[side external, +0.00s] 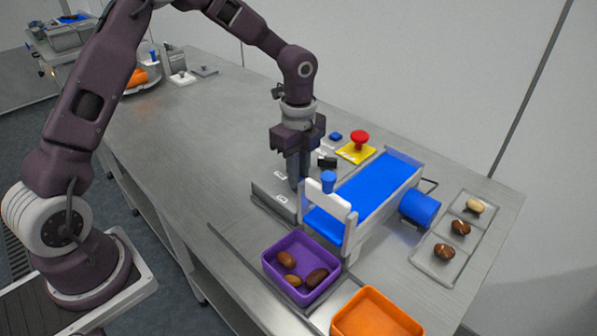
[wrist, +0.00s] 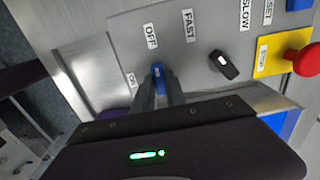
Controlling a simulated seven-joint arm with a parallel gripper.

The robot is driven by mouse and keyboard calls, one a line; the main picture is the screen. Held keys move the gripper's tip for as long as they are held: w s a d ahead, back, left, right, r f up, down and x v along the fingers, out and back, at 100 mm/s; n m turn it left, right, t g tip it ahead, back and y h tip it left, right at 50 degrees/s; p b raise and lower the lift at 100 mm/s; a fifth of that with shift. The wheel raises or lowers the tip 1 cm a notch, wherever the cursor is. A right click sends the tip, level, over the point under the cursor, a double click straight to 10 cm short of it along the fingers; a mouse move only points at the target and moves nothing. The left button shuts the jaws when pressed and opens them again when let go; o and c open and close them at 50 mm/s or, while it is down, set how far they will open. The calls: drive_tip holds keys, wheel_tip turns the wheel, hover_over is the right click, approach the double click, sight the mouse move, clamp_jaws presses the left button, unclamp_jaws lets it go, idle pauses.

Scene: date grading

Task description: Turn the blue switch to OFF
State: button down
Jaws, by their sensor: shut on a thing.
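The blue switch (wrist: 158,71) sits on the grey control panel (wrist: 185,60) in the wrist view. My gripper (wrist: 160,82) is shut on it, one finger on each side, and the fingers hide part of it. An OFF label (wrist: 150,35) lies above the switch, and a partly hidden ON label (wrist: 131,80) lies to its left. The visible end of the switch points roughly up the picture, toward OFF; its exact angle is hard to tell. In the side view my gripper (side external: 296,184) reaches straight down to the panel (side external: 271,197), and its fingers hide the switch.
Near the switch are a black FAST/SLOW knob (wrist: 224,65), a red button (wrist: 301,59) on a yellow plate (wrist: 270,55) and a blue button (side external: 336,136). A blue conveyor belt (side external: 372,187), purple bin (side external: 272,271) and orange bin (side external: 375,314) stand nearby.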

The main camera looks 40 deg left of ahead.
idle(0.4)
drive_tip(key=c, duration=1.4)
unclamp_jaws()
drive_tip(key=shift+o, duration=0.2)
drive_tip(key=shift+r, duration=0.1)
wheel_tip(320, 180, up, 6)
drive_tip(key=shift+s+r, duration=0.1)
drive_tip(key=shift+r, duration=0.55)
drive_tip(key=s+r+n+t+y, duration=0.1)
drive_tip(key=s+r+n+t, duration=0.2)
drive_tip(key=s+r+n, duration=0.9)
drive_tip(key=s+n+t+h, duration=0.1)
drive_tip(key=s+n, duration=0.5)
drive_tip(key=s, duration=0.8)
drive_tip(key=shift+s+f+t, duration=0.35)
drive_tip(key=shift+f+t, duration=0.1)
drive_tip(key=shift+t, duration=0.35)
